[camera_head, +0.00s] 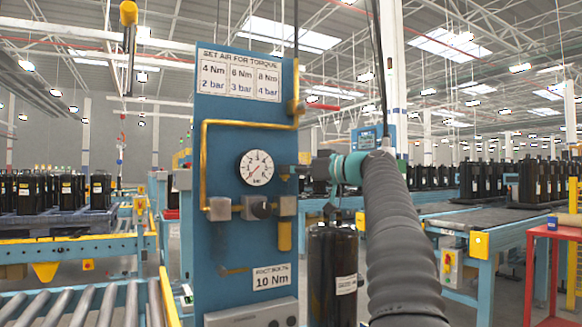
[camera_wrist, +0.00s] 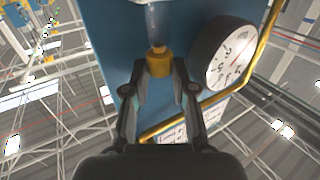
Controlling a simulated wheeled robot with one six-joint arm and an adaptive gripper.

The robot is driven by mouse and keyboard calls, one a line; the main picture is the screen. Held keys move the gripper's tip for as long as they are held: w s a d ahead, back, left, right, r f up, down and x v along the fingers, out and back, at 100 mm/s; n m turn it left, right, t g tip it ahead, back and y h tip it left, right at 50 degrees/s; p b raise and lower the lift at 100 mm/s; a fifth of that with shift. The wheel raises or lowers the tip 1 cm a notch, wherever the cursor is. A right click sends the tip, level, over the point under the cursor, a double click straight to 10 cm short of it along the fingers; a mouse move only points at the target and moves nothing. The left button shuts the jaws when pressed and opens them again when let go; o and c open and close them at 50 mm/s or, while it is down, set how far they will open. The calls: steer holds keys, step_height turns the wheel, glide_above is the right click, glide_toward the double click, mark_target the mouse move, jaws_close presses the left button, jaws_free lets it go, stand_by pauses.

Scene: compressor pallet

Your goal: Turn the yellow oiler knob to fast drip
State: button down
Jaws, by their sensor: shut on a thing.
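The yellow oiler knob (camera_wrist: 159,62) sits between my fingertips in the wrist view, at the end of a clear, greyish part (camera_wrist: 158,22). My gripper (camera_wrist: 160,76) is shut on it, one finger on each side. In the head view my gripper (camera_head: 304,172) reaches in from the right to the right edge of the blue panel (camera_head: 225,150), right of the pressure gauge. I cannot clearly make out the knob there. No drip marking is readable, so the knob's setting cannot be told.
The round gauge (camera_head: 254,167) is close to my gripper; it also shows in the wrist view (camera_wrist: 223,52). A yellow pipe (camera_head: 203,150) bends around it. A black compressor (camera_head: 333,270) stands under my arm.

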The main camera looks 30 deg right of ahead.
stand_by(0.4)
steer(key=c, duration=1.2)
jaws_free()
steer(key=shift+d, duration=0.1)
steer(key=v, duration=1.2)
steer(key=shift+w, duration=0.1)
